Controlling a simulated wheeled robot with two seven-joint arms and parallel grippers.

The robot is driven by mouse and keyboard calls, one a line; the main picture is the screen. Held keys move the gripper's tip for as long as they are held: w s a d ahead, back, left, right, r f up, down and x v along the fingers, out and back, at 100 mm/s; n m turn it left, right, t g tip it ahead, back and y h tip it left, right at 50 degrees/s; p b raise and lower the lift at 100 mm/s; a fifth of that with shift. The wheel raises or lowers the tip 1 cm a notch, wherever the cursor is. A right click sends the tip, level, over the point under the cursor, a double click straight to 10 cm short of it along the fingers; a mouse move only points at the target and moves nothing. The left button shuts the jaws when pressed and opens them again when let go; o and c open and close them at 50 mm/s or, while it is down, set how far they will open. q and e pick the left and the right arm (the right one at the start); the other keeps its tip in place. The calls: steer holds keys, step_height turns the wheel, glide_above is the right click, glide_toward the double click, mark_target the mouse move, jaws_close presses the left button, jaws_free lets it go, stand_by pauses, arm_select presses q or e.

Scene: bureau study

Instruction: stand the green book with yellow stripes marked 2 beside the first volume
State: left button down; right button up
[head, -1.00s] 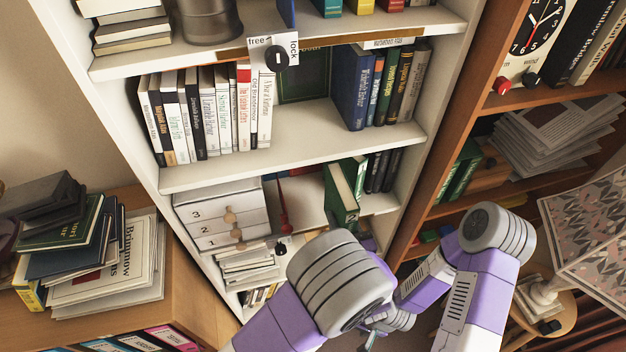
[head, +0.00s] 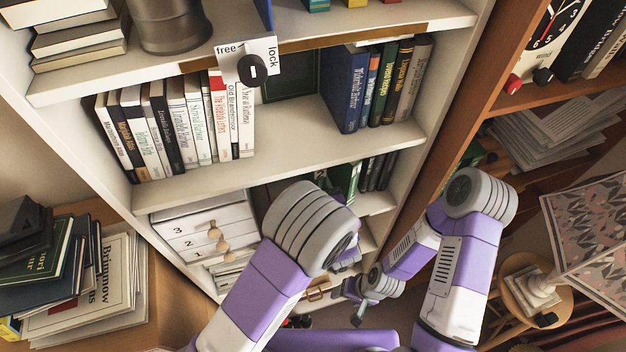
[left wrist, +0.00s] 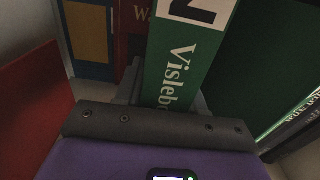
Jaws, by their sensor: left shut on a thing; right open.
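In the left wrist view a green book (left wrist: 178,55) shows its spine, with a white label bearing a sideways mark and the lettering "Visleb". My left gripper (left wrist: 165,98) is shut on its near part. No yellow stripes are visible. In the head view a green book (head: 346,178) stands in the lower shelf bay, mostly hidden behind my left arm, which also hides my left gripper. My right gripper (head: 354,302) is open and empty, low in front of the shelf. I cannot tell which book is the first volume.
Beside the held book are a dark red book (left wrist: 134,25), a blue book with a tan panel (left wrist: 88,35) and a dark green surface (left wrist: 262,60). A numbered drawer box (head: 205,228) stands left in the lower bay. A bookcase upright (head: 455,130) is at the right.

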arm_select(q)
step_height(320, 180, down, 2)
steer(key=shift+w+f+b, duration=0.1)
steer(key=shift+b, duration=0.2)
steer(key=shift+s+d+r, duration=0.1)
steer(key=shift+s+r, duration=0.2)
steer(key=shift+s, duration=0.25)
steer(key=shift+w+f, duration=0.25)
steer(key=shift+f, duration=0.05)
steer(key=c, duration=1)
jaws_free()
steer(key=o, duration=0.3)
steer(key=shift+s, duration=0.15)
arm_select(e)
steer(key=shift+s+f, duration=0.2)
steer(key=shift+f, duration=0.55)
arm_select(q)
steer(key=shift+r, duration=0.1)
